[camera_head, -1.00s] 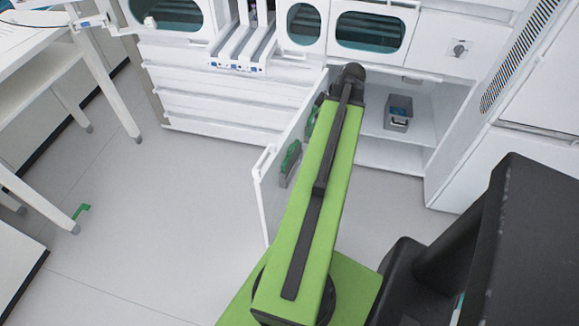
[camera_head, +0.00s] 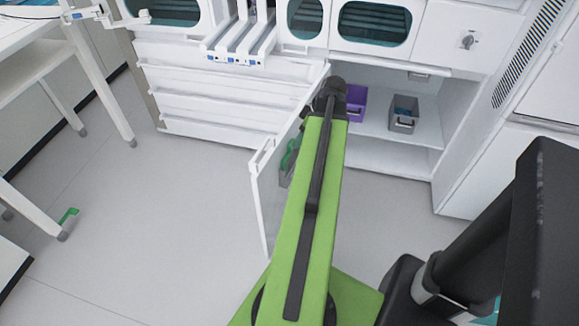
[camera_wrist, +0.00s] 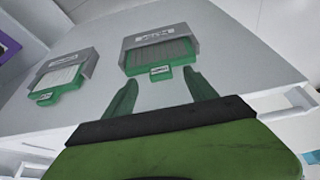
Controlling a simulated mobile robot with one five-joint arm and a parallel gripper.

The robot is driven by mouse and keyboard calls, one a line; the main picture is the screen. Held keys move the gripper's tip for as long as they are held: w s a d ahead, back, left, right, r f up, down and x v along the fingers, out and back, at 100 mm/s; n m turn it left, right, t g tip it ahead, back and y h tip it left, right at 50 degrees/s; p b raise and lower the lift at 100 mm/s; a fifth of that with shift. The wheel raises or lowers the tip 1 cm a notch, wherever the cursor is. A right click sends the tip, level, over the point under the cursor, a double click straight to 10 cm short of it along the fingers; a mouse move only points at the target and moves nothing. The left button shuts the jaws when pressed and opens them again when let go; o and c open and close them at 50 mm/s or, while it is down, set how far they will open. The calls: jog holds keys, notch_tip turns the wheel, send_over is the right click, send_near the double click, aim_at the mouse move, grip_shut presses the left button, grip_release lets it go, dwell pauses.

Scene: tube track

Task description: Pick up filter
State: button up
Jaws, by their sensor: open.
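Two green filters sit in grey holders on the white open cabinet door in the wrist view. One filter (camera_wrist: 163,55) is straight ahead, with a small labelled tab toward me. The other filter (camera_wrist: 60,78) is to the left. My gripper (camera_wrist: 160,80) is open, its two green fingers pointing at the nearer filter, one toward each side of its tab. In the head view, part of a green and grey filter unit (camera_head: 288,162) shows on the door beside my arm, which hides the gripper.
The open door (camera_head: 267,200) stands out from the white cabinet. Inside are a purple bin (camera_head: 356,103) and a grey bin (camera_head: 404,114). A white table (camera_head: 100,80) is at the left. The floor (camera_head: 170,220) between table and door is clear.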

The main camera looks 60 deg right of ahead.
jog(key=b, duration=0.4)
send_over(291, 155)
jog(key=d, duration=0.2)
jog(key=f, duration=0.4)
jog(key=shift+s+f, duration=0.2)
jog(key=shift+s, duration=0.05)
jog(key=shift+r+p, duration=0.15)
jog(key=shift+p, duration=0.15)
jog(key=shift+c, duration=0.2)
grip_shut()
